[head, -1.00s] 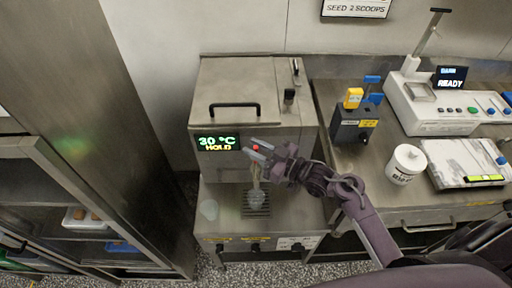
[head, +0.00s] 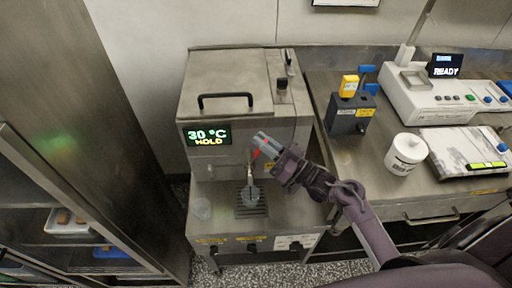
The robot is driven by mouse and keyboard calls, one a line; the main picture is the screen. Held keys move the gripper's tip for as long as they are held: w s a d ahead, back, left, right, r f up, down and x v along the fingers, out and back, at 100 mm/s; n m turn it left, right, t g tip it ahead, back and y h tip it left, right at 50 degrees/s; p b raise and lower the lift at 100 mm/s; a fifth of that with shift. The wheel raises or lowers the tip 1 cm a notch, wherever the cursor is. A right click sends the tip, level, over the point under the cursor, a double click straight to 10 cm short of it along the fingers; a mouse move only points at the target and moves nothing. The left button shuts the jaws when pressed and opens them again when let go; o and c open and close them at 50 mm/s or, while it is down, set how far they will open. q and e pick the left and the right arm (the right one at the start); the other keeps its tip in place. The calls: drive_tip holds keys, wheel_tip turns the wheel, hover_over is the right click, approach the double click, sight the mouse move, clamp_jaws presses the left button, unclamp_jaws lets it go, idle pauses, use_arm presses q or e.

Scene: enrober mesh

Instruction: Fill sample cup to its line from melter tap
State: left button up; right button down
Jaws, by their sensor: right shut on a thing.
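The melter (head: 228,85) is a steel box with a black lid handle and a display reading 30 °C HOLD. Its tap has a red handle (head: 256,154) on the front. My right gripper (head: 262,143) is shut on this handle, its fingers partly hiding the tap. A clear sample cup (head: 250,194) stands upright on the drip grate (head: 252,211) below the tap. A pale, narrow shape lies between tap and cup; I cannot tell spout from stream. The cup's line and level are too small to read. My left gripper is out of view.
On the right bench are a white tub (head: 406,154), a dark box with yellow and blue parts (head: 350,115), a white instrument reading READY (head: 446,103) and a marbled slab (head: 462,148). A steel rack is at left.

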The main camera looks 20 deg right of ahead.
drive_tip(key=shift+d, duration=0.1)
drive_tip(key=c, duration=1.6)
unclamp_jaws()
drive_tip(key=shift+o, duration=0.2)
wheel_tip(320, 180, up, 20)
drive_tip(key=b, duration=0.1)
